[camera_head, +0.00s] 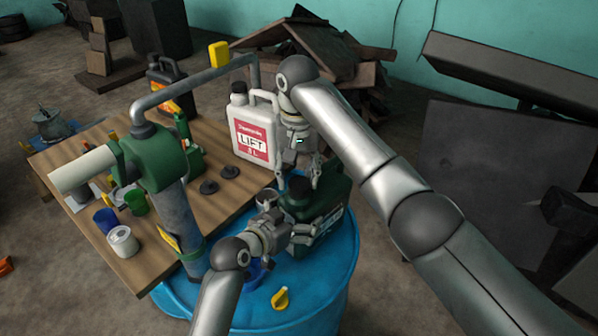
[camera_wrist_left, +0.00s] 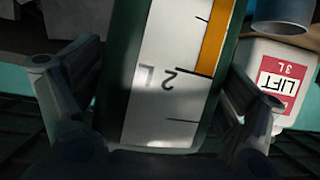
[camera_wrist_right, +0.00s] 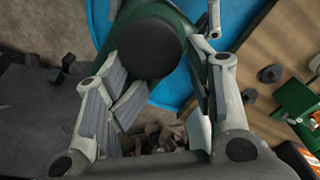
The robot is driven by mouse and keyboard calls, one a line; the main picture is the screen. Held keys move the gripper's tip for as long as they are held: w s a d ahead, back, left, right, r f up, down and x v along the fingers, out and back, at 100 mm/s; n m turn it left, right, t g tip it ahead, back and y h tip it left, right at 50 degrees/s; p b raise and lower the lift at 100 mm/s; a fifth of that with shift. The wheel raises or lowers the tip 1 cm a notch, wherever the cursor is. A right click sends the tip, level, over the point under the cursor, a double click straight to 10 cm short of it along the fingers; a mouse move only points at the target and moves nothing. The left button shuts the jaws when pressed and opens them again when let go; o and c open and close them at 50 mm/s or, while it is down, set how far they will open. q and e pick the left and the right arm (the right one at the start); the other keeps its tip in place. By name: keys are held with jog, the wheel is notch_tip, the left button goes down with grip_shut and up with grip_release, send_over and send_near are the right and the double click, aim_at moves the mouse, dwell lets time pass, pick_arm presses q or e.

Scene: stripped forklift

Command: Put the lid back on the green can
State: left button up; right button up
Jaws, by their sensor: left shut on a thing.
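My left gripper (camera_head: 298,230) is shut on the can's body. A black round lid (camera_head: 297,187) is at the can's top; it also shows in the right wrist view (camera_wrist_right: 152,47). Whether it is fully seated cannot be told. My right gripper (camera_head: 298,176) is above the can, its fingers open on either side of the lid, with gaps visible in its wrist view.
The blue drum (camera_head: 330,290) has a yellow item (camera_head: 280,298) on top. A green post with grey pipe (camera_head: 160,165) stands left of my grippers.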

jog(key=o, duration=0.3)
jog(key=shift+s+d+f, duration=0.1)
jog(key=shift+s+f, duration=0.2)
pick_arm(q)
jog(key=shift+w+a+r, duration=0.35)
pick_arm(e)
jog(key=shift+d, duration=0.1)
pick_arm(q)
jog(key=shift+d, duration=0.1)
jog(key=shift+c, duration=0.7)
pick_arm(e)
jog(key=shift+w+d, duration=0.1)
jog(key=shift+w, duration=0.05)
pick_arm(q)
jog(key=shift+w+d, duration=0.1)
jog(key=shift+d, duration=0.05)
jog(key=shift+c, duration=0.2)
pick_arm(e)
jog(key=shift+w, duration=0.15)
jog(key=shift+r, duration=0.3)
pick_arm(q)
jog(key=shift+d, duration=0.1)
pick_arm(e)
notch_tip(320, 180, up, 11)
jog(key=shift+w+r, duration=0.15)
